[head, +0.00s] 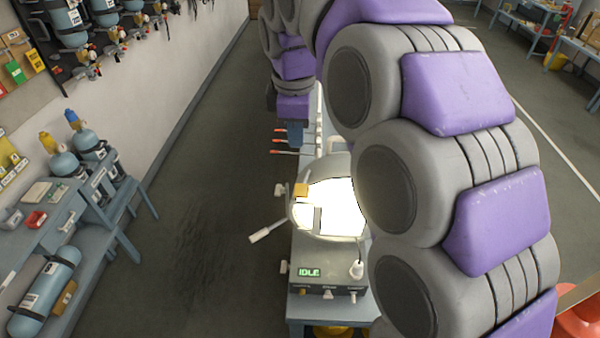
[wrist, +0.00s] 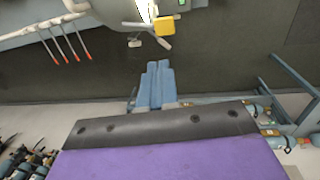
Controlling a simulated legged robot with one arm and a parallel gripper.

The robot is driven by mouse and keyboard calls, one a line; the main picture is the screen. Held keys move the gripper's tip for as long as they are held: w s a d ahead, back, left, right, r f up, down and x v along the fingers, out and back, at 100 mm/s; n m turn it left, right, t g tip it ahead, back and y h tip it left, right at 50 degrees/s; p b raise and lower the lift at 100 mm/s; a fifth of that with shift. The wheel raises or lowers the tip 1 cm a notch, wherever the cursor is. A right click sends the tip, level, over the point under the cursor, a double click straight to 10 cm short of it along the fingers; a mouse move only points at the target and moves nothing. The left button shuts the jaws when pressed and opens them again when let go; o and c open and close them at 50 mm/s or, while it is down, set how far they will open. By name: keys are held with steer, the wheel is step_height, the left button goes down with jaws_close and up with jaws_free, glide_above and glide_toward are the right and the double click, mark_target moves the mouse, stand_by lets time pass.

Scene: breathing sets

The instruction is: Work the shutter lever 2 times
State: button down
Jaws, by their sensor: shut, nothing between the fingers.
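The lit grey dome (head: 330,195) stands on a bench, with a bright white opening. A lever with a pale handle (head: 267,232) sticks out from its left side, tilted down and left; I take it for the shutter lever. A small yellow block (head: 301,190) sits on the dome, and it also shows in the wrist view (wrist: 164,26). My gripper (head: 295,134) is beyond the dome, apart from the lever. Its blue fingers (wrist: 155,84) are together and empty in the wrist view. My arm hides the dome's right side.
A control box (head: 328,278) reading IDLE sits in front of the dome. Several red-tipped rods (head: 283,141) stick out left, near my gripper. A bench with cylinders (head: 45,290) stands at the left. The floor between is clear.

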mark_target(299, 194)
steer(key=shift+w+d+r+g, duration=0.2)
steer(key=shift+w+d+g, duration=0.15)
steer(key=shift+w+g, duration=0.25)
step_height(299, 194, down, 14)
steer(key=shift+p, duration=0.9)
stand_by(0.3)
steer(key=f+t+b, duration=0.1)
steer(key=s+f+t+b, duration=0.1)
steer(key=b, duration=0.1)
steer(key=shift+s+f, duration=0.2)
steer(key=shift+f, duration=0.05)
steer(key=shift+s+f+t+b, duration=0.2)
steer(key=shift+f+t+b, duration=0.7)
steer(key=shift+t+b, duration=0.25)
steer(key=shift+w+r+p, duration=0.1)
steer(key=shift+r+p, duration=0.2)
